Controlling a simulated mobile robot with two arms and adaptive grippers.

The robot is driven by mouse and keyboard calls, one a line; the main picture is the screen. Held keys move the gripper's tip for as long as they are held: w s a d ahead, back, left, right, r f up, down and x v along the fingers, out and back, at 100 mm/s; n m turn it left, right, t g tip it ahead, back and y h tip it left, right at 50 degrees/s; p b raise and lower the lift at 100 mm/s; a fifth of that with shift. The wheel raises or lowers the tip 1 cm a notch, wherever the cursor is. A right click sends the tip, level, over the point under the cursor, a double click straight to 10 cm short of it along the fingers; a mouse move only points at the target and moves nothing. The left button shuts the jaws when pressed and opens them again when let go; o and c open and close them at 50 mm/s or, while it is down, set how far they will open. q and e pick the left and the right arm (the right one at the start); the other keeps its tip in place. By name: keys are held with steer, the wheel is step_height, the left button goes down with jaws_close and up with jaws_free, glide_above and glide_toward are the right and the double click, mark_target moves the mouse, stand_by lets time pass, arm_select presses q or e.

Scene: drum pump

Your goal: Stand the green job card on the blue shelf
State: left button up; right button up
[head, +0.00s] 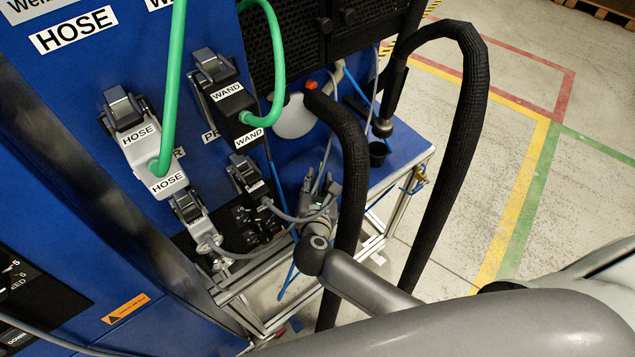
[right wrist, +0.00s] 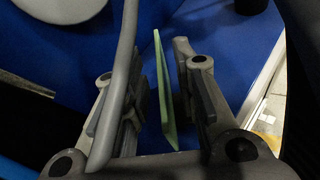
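The green job card (right wrist: 163,95) shows in the right wrist view as a thin, nearly edge-on sheet, upright with a slight tilt. It stands between the fingers of my right gripper (right wrist: 160,95), with a gap visible on both sides. The blue shelf (right wrist: 232,30) lies beneath and behind it; whether the card's lower edge touches the shelf is unclear. In the head view my right gripper (head: 322,188) is over the left part of the blue shelf (head: 405,150), partly behind a black hose. The card cannot be made out there. My left gripper is not in view.
Thick black hoses (head: 460,110) arch beside my right arm. A grey cable (right wrist: 122,85) crosses in front of one finger. A white rounded part (head: 293,118) and black cup (head: 378,152) are on the shelf. HOSE (head: 150,150) and WAND (head: 235,108) connectors line the blue cabinet.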

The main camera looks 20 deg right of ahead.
steer(key=b+v, duration=0.2)
steer(key=v, duration=1)
steer(key=shift+b, duration=0.4)
steer(key=shift+s, duration=0.1)
